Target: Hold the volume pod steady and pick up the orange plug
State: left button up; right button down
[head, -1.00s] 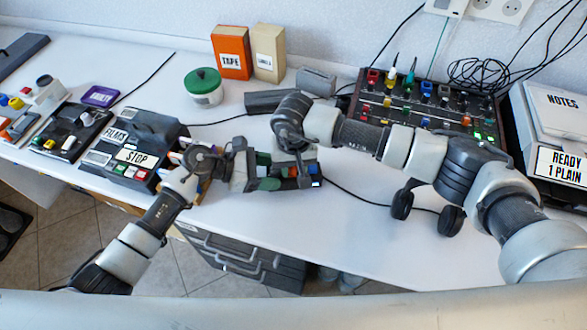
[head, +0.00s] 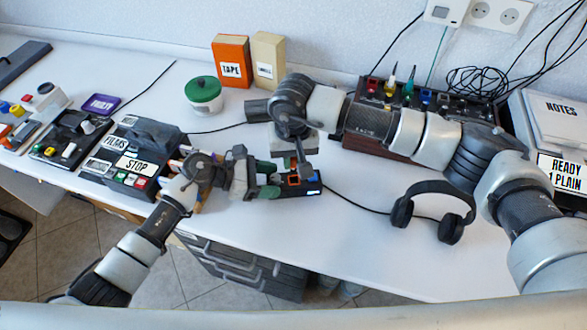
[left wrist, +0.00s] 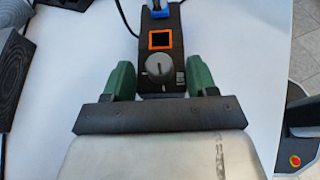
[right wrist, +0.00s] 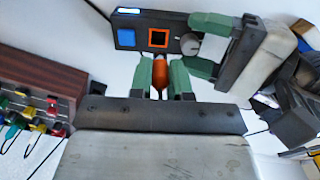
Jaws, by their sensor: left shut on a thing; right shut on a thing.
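The volume pod (head: 308,189) is a small black box with a grey knob and an orange-framed square socket. It lies near the table's front edge. The green fingers of my left gripper (left wrist: 160,80) are shut on its sides around the knob end, as the left wrist view shows the pod (left wrist: 160,62). The orange-framed socket (right wrist: 158,38) looks dark and empty in the right wrist view. My right gripper (right wrist: 165,78) is shut on the orange plug (right wrist: 159,75), just beside the pod in that view. In the head view the plug is hard to make out.
Headphones (head: 432,210) lie right of the pod, with a black cable running between. A green-lidded jar (head: 203,92) stands behind. White table is clear front right.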

jog(key=shift+r, duration=1.95)
pick_arm(q)
jog(key=o, duration=1.1)
jog(key=shift+o, duration=0.2)
jog(key=v, duration=0.6)
jog(key=shift+a+r, duration=0.1)
jog(key=shift+a, duration=0.25)
jog(key=shift+s+a+r, duration=0.1)
jog(key=shift+a+r, duration=0.05)
jog(key=shift+a, duration=0.2)
jog(key=shift+r, duration=0.1)
